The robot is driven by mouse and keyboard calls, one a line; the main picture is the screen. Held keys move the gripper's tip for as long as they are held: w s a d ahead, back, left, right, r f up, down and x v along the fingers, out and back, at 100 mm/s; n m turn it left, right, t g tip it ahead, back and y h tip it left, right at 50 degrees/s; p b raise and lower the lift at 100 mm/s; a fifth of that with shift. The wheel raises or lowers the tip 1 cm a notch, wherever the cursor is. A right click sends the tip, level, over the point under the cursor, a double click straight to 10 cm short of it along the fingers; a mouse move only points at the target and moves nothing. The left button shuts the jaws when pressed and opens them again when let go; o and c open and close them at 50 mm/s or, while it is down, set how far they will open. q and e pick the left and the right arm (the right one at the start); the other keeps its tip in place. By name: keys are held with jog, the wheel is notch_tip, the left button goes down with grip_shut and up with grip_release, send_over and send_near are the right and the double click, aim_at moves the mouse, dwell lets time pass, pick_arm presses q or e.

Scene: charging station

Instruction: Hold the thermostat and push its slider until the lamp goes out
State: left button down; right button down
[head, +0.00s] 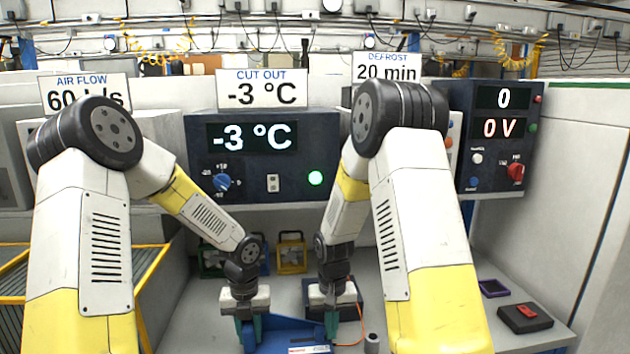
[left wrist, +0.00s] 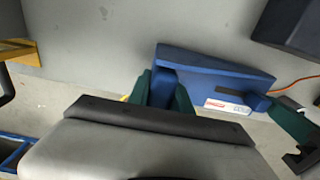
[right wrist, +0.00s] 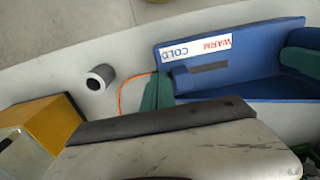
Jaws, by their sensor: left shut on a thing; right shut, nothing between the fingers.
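The thermostat is a blue box (head: 285,330) low in the head view; it also shows in the left wrist view (left wrist: 205,75) and the right wrist view (right wrist: 255,90). My left gripper (head: 250,335) is shut on one end of it. Its slider knob (right wrist: 181,77) stands at the COLD end of the dark slot (right wrist: 208,68), beside a WARM/COLD label (right wrist: 196,47). My right gripper (head: 331,325) is shut and empty beside the knob; I cannot tell whether it touches. The display (head: 252,137) reads -3 °C, like the CUT OUT sign (head: 262,89).
A dark box (head: 371,296) with an orange cable lies behind the right gripper. A small grey cylinder (right wrist: 100,76) stands near the thermostat. A black box with a red top (head: 525,318) and a purple tray (head: 493,288) lie at right. A yellow frame (head: 292,254) stands behind.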

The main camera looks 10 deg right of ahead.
aim_at(319, 329)
jog(key=shift+a, duration=1.6)
dwell(4.7)
jog(key=shift+d, duration=0.1)
dwell(0.6)
jog(key=shift+d, duration=0.9)
